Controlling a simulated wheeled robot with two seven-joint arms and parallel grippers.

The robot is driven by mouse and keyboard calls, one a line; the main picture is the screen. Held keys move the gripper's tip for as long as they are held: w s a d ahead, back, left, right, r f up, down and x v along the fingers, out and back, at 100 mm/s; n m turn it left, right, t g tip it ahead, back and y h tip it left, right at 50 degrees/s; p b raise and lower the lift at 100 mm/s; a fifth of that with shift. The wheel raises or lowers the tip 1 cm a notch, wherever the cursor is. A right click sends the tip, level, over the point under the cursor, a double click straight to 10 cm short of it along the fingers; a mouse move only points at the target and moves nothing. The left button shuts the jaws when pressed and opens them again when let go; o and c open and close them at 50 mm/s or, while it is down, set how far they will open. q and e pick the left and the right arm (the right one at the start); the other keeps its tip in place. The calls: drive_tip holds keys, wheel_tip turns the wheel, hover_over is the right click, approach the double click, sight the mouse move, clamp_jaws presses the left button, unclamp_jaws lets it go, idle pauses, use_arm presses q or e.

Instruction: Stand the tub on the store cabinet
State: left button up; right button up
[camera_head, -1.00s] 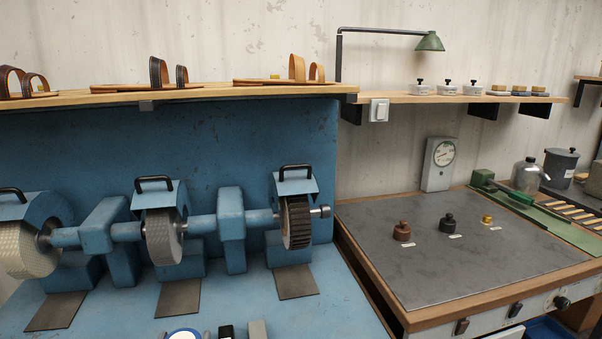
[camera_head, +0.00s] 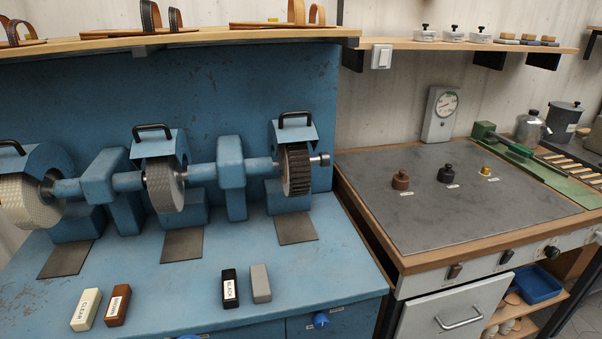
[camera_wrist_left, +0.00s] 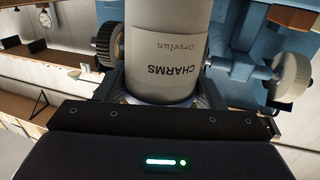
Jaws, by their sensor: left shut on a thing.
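The tub (camera_wrist_left: 165,60) is a pale grey cylinder with a label reading CHARMS, seen upside down in the left wrist view. My left gripper (camera_wrist_left: 160,94) is shut on it, with dark fingers on both sides of its near end. The tub's far end is cut off by the top of that view. Neither the tub nor my grippers show in the head view. I cannot tell which piece of furniture is the store cabinet.
A blue grinding bench (camera_head: 200,255) with several wheels stands left, with small labelled blocks on its front. Shelves run above both.

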use_arm(q)
drive_tip(key=w+a+r+n+g+y+p, duration=0.1)
drive_tip(key=w+a+r+n+y, duration=0.3)
drive_tip(key=w+r, duration=0.55)
drive_tip(key=w+a+r+n+g+y+p, duration=0.1)
drive_tip(key=w+a+r+y, duration=0.2)
drive_tip(key=w+a+r, duration=0.45)
drive_tip(key=shift+y, duration=0.3)
drive_tip(key=f, duration=0.5)
drive_tip(key=d+f, duration=0.1)
drive_tip(key=f, duration=1.1)
drive_tip(key=shift+w+d+f, duration=0.2)
drive_tip(key=shift+w+d, duration=0.2)
drive_tip(key=shift+f, duration=0.15)
drive_tip(key=o, duration=1.2)
